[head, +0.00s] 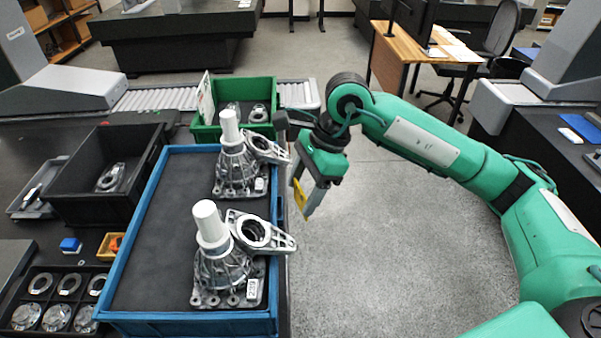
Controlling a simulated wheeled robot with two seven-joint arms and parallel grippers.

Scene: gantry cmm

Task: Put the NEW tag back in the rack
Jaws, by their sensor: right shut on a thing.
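My right gripper (311,203) hangs over the floor just right of the blue tray, pointing down. It is shut on a small yellow piece (299,194), which shows at the left side of its fingers. This looks like the tag, but no lettering can be read at this angle. I cannot pick out the rack with certainty in the head view. My left gripper is not in view.
The blue tray (157,188) holds two metal housings (237,170) (228,270) with white cylinders. A green bin (262,90) with a white card stands behind. A black bin (75,205) and a ring-part tray (52,300) are left.

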